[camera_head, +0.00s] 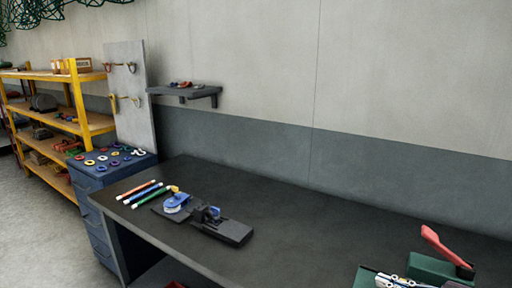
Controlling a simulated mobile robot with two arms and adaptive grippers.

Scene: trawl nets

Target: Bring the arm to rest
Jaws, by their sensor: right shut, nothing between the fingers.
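My left gripper is out of view.
The dark workbench (310,225) is clear in its middle. A green tool with a red lever (445,246) stands at right. A black fixture with a blue roll (222,228) and several coloured sticks (146,192) lie at left. A blue cabinet (97,180) and yellow shelves (92,122) stand beyond.

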